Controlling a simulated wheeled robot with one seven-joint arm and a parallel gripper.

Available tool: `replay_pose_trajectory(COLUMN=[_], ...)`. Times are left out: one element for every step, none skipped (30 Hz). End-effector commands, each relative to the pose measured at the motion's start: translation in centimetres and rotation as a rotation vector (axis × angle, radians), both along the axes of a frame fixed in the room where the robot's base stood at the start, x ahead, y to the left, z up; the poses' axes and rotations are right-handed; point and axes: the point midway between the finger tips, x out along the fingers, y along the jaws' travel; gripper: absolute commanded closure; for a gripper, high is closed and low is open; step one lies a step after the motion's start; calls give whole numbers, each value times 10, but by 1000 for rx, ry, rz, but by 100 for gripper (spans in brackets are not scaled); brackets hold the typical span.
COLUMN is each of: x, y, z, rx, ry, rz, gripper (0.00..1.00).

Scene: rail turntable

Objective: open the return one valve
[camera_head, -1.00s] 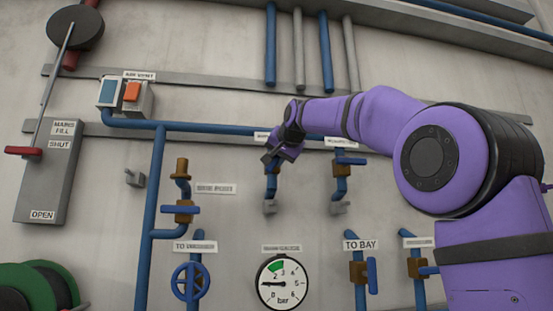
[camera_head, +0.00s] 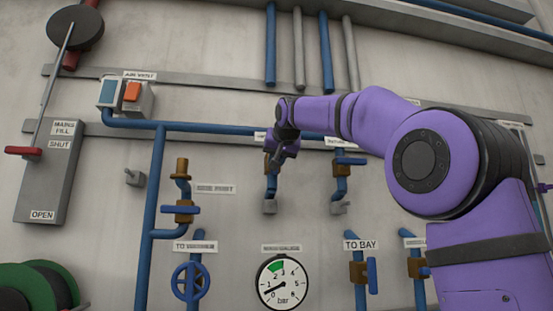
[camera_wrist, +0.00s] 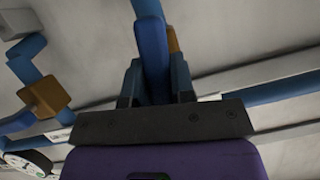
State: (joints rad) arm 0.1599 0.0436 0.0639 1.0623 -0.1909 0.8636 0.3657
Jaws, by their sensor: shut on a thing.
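The valve in my gripper is on a short blue pipe (camera_head: 271,184) at the centre of the head view, with a grey outlet below. Its label (camera_head: 260,136) is mostly hidden by my arm. My gripper (camera_head: 274,161) is at this valve and covers its body and handle in the head view. In the wrist view my gripper (camera_wrist: 156,80) is shut on the blue lever handle (camera_wrist: 151,45), which stands between the two fingers. A bit of brass body shows behind the handle.
A like valve (camera_head: 340,168) with a crosswise blue handle is close on the right. A pressure gauge (camera_head: 283,297) is below, its needle low, left of the green band. Other valves (camera_head: 186,211) are left and below. A blue pipe runs behind my wrist.

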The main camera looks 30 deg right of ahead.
Motion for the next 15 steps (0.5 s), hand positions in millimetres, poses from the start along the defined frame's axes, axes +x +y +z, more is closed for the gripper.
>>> replay_pose_trajectory(x=[1, 1, 1, 1, 1, 1, 1, 1, 1, 1, 1, 0, 0, 0, 0], y=[0, 0, 0, 0, 0, 0, 0, 0, 0, 0, 0, 0, 0, 0, 0], z=[-2, -2, -2, -2, -2, -2, -2, -2, -2, -2, -1, -1, -1, -1, -1], rx=[1, 1, 1, 2, 2, 2, 2, 2, 2, 2, 2, 2, 2, 2, 2], ry=[6, 6, 6, 6, 6, 6, 5, 5, 4, 4, 4, 3, 3, 3, 3], rz=[-1, -1, -1, 0, 0, 0, 0, 0, -1, -1, 0, 0, 0, 0, 0], gripper=[100, 100, 100, 100, 72, 63, 56, 51, 51, 51, 51, 51, 51, 51, 51])
